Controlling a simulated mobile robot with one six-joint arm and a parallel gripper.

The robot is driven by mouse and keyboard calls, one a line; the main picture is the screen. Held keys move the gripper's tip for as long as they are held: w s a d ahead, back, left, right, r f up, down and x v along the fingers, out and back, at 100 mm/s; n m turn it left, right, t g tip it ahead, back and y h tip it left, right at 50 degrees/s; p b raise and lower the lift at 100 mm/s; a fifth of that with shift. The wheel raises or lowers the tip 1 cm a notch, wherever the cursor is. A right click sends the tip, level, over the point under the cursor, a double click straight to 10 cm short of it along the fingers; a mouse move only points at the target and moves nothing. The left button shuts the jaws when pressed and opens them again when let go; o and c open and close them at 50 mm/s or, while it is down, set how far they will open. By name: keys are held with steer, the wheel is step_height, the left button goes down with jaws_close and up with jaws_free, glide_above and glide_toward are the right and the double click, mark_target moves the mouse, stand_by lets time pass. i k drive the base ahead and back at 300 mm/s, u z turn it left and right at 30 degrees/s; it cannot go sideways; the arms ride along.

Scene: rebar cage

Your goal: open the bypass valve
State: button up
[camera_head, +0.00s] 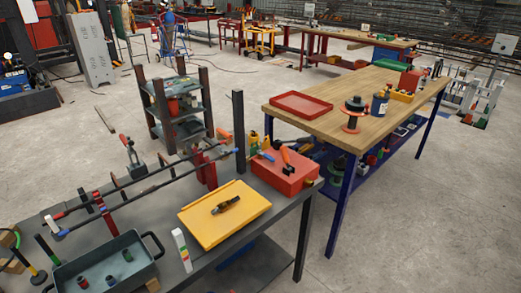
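I cannot clearly identify the bypass valve in this view. A red box (279,174) stands at the right end of the dark workbench (289,218). A black and orange handle-like part (286,157) is on top of the box, and a small brass-coloured part (309,183) is at its right side. A yellow tray (205,233) lies in front of the box with a small dark item (227,204) on it; its kind is too small to tell. My gripper is not in view.
A dark grey bin (67,279) with small parts and a rail with several clamps (150,178) occupy the bench's left side. A wooden-topped table (335,108) with a red tray (301,104) stands behind at right. Open concrete floor (420,215) lies at right.

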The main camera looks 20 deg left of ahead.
mark_target(268, 157)
steer(key=u, duration=0.6)
steer(key=i, duration=1.05)
steer(key=u, duration=0.3)
